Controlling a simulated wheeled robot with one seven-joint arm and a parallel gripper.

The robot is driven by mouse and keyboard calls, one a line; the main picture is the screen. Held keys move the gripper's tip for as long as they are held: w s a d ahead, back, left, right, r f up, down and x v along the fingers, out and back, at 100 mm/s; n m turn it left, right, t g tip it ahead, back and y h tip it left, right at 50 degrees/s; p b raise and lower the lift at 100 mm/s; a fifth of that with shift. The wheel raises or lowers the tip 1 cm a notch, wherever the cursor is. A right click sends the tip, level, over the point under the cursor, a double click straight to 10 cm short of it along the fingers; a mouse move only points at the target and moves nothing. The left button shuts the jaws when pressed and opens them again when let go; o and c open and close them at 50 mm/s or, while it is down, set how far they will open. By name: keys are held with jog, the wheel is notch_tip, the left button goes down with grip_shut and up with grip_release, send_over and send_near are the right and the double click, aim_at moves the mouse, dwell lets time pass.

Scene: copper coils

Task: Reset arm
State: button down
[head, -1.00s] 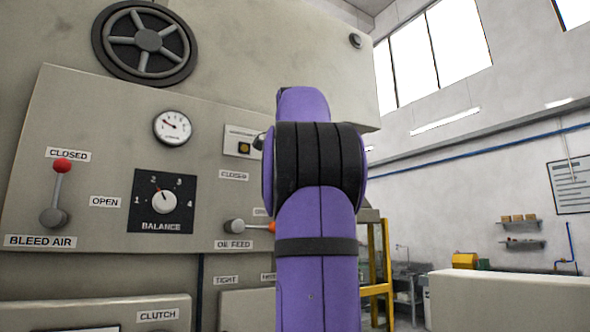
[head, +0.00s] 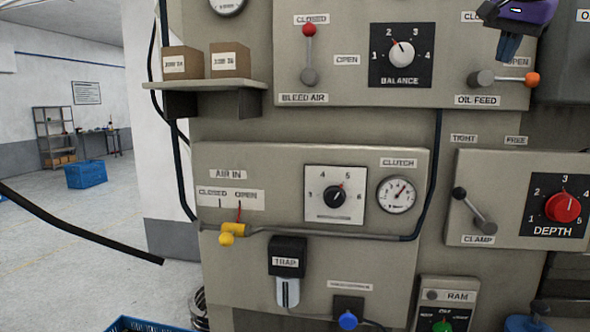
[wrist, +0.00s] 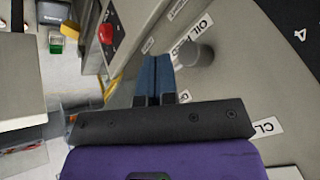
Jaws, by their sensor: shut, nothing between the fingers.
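My gripper (head: 508,46) shows at the top right of the head view. Its blue fingers point down and sit in front of the panel, above the OIL FEED lever (head: 505,79) with its orange tip. In the wrist view my gripper (wrist: 157,62) has its two blue fingers together, shut and empty. The grey round hub of the OIL FEED lever (wrist: 196,54) is just right of the fingers there. I cannot tell whether they touch it. The rest of my arm is outside the head view.
The machine carries a red-tipped BLEED AIR lever (head: 309,55), a BALANCE knob (head: 402,54), a CLAMP lever (head: 475,211) and a red DEPTH knob (head: 563,207). A shelf (head: 205,85) with two boxes juts out at left. A black cable (head: 80,225) hangs at far left. Open floor lies beyond.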

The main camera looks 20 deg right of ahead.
jog(key=s+a+f+n+y, duration=0.1)
jog(key=s+a+f+n, duration=0.2)
jog(key=a+f, duration=0.6)
jog(key=s+a+f+n+y, duration=0.1)
jog(key=s+a+f+n, duration=0.1)
jog(key=a+f+n, duration=0.5)
jog(key=s+a+f+n+y, duration=0.1)
jog(key=s+a+f+n, duration=0.2)
jog(key=a+f, duration=0.9)
jog(key=shift+s+a+f+n+y, duration=0.2)
jog(key=shift+s+f+n+y, duration=0.15)
jog(key=shift+f+n, duration=0.65)
jog(key=shift+d+r, duration=0.1)
jog(key=shift+d, duration=0.05)
